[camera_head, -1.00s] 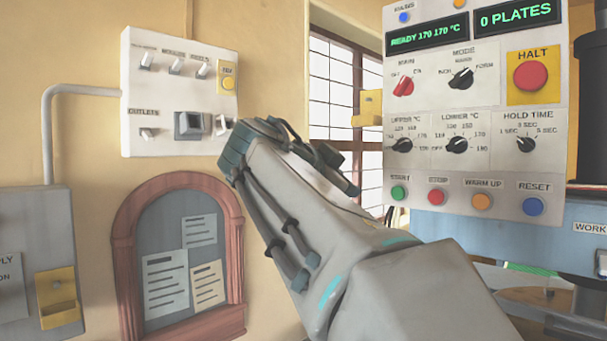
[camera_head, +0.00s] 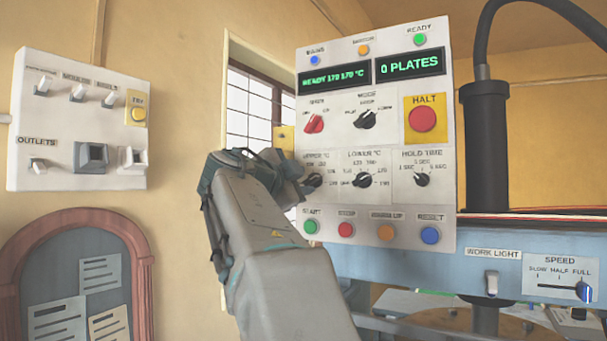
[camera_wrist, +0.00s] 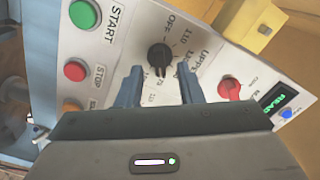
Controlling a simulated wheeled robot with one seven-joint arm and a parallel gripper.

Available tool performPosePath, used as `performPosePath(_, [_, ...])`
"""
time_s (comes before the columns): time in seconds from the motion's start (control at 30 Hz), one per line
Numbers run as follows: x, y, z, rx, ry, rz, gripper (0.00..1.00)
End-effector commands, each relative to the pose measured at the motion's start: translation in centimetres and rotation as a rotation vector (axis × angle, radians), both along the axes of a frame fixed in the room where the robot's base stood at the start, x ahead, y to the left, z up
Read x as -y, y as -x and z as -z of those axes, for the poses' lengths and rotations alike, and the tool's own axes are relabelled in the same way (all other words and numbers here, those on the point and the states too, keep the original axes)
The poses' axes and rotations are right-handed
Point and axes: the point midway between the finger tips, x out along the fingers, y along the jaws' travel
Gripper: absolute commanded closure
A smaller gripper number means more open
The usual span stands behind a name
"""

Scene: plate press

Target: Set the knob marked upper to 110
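The knob marked upper (camera_head: 313,180) is a black dial at the left of the white control panel (camera_head: 440,270). It also shows in the wrist view (camera_wrist: 160,57), with OFF and 110 printed nearby; I cannot read its pointer for certain. The green display (camera_head: 334,77) reads READY 170 170 °C. My gripper (camera_wrist: 160,74) is open, its two blue-grey fingers spread on either side of the knob's line. The knob shows between and beyond the fingertips, with no contact visible. In the head view my wrist hides the fingers and part of the upper scale.
Green start (camera_head: 311,226) and red stop (camera_head: 346,230) buttons lie below. A yellow fixture (camera_wrist: 264,24) juts out beside the panel. An outlet box (camera_head: 65,120) hangs at left.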

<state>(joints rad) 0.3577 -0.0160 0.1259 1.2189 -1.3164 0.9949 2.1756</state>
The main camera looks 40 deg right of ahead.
Motion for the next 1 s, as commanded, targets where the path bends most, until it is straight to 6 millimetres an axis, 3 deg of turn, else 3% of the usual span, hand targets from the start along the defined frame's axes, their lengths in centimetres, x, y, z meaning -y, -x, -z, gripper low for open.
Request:
performPosePath(0.2, [2.1,-0.9,-0.1,-0.001,0.000,0.001,0.66])
performPosePath(0.53, [2.5,-1.1,0.0,0.000,0.000,-0.001,0.66])
performPosePath(0.57, [2.5,-1.1,0.0,0.000,0.000,-0.001,0.69])
performPosePath(0.67, [2.4,-1.1,0.0,0.000,0.000,-0.001,0.97])
performPosePath(0.7, [2.4,-1.0,0.0,0.000,0.000,-0.001,1.00])
performPosePath(1.0, [2.5,-1.0,0.0,-0.015,0.006,0.000,1.00])
